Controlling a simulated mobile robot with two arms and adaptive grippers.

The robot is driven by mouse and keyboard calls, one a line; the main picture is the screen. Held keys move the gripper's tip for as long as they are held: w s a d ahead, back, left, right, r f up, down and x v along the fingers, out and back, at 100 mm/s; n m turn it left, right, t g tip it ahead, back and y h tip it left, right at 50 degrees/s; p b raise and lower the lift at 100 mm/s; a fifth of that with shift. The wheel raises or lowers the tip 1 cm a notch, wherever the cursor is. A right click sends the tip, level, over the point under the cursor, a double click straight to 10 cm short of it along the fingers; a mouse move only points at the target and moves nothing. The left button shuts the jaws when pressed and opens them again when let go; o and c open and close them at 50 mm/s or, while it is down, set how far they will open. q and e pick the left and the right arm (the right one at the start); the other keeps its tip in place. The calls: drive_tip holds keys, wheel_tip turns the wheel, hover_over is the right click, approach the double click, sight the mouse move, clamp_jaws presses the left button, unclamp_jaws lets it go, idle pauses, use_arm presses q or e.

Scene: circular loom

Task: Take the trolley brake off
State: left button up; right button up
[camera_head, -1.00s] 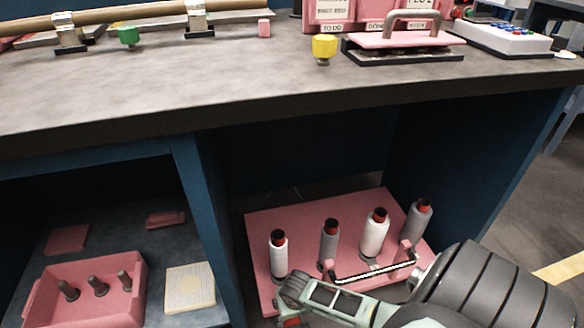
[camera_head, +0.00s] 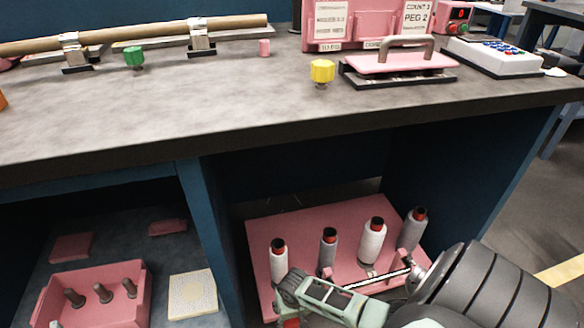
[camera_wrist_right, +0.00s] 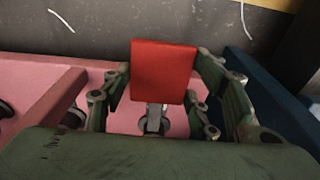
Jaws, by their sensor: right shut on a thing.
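The pink trolley (camera_head: 355,205) stands under the bench, carrying several grey and white spools with red and black tops. Its handle bar (camera_head: 380,280) runs between two pink posts at the front. My right gripper (camera_head: 287,308) is low at the trolley's front left corner. In the right wrist view, a red brake paddle (camera_wrist_right: 163,72) on a grey metal stem stands between the fingers of my right gripper (camera_wrist_right: 165,85), which is shut on it. Only a bit of red shows below the gripper in the head view. My left gripper is not in view.
A blue bench leg (camera_head: 212,240) stands left of the trolley. Left of it, a shelf holds a pink peg tray (camera_head: 128,275) and a pale square pad (camera_head: 193,294). The bench top's front edge (camera_head: 300,128) overhangs the trolley. Open floor (camera_head: 525,190) lies to the right.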

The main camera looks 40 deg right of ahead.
drive_tip(key=shift+w+d+r, duration=0.3)
drive_tip(key=shift+w, duration=0.1)
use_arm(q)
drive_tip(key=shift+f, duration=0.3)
use_arm(e)
drive_tip(key=o, duration=1.7)
drive_tip(key=shift+s+a, duration=0.1)
drive_tip(key=shift+s+f, duration=0.1)
drive_tip(key=shift+a, duration=0.1)
drive_tip(key=r, duration=0.4)
drive_tip(key=s+r, duration=0.1)
drive_tip(key=r, duration=0.7)
drive_tip(key=shift+s+a, duration=0.2)
drive_tip(key=shift+a, duration=0.15)
